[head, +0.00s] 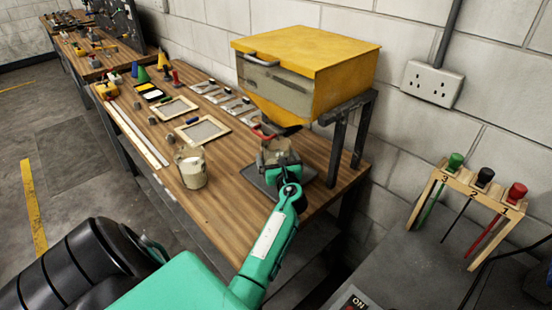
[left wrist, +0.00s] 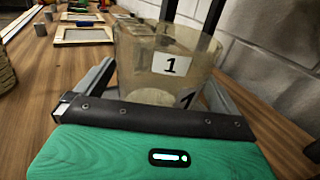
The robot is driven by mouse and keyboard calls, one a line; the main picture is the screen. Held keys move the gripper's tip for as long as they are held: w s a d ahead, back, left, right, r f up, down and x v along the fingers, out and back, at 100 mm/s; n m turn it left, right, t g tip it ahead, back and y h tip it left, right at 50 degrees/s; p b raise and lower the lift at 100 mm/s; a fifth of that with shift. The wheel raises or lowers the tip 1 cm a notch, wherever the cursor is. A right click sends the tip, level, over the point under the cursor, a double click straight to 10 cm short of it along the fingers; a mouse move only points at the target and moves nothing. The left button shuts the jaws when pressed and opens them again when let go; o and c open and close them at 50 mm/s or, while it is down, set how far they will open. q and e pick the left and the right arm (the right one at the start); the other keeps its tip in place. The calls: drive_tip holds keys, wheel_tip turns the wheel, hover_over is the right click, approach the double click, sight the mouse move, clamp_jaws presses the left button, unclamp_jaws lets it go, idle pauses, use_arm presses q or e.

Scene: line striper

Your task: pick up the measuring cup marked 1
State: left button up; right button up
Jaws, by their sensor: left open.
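The measuring cup marked 1 (left wrist: 170,48) is a tan, translucent cup with white labels reading 1. In the left wrist view it stands between the fingers of my left gripper (left wrist: 160,85), which is open, with one finger on each side. Whether the fingers touch it I cannot tell. In the head view the cup (head: 273,146) is partly hidden behind my left gripper (head: 277,160), below the hopper's spout at the bench's right end. My right gripper is in neither view.
A yellow hopper (head: 305,55) on a dark metal stand (head: 338,140) overhangs the cup. A dark plate (head: 253,177) lies beneath. A beige jug (head: 192,170) stands to the left. Wooden frames (head: 202,130) lie farther back. A rack (head: 470,190) with coloured-handled tools stands right.

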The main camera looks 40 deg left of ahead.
use_arm(q)
drive_tip(key=shift+w+a, duration=0.35)
drive_tip(key=shift+a, duration=0.2)
drive_tip(key=c, duration=0.9)
drive_tip(key=shift+c, duration=1.3)
drive_tip(key=shift+r, duration=0.1)
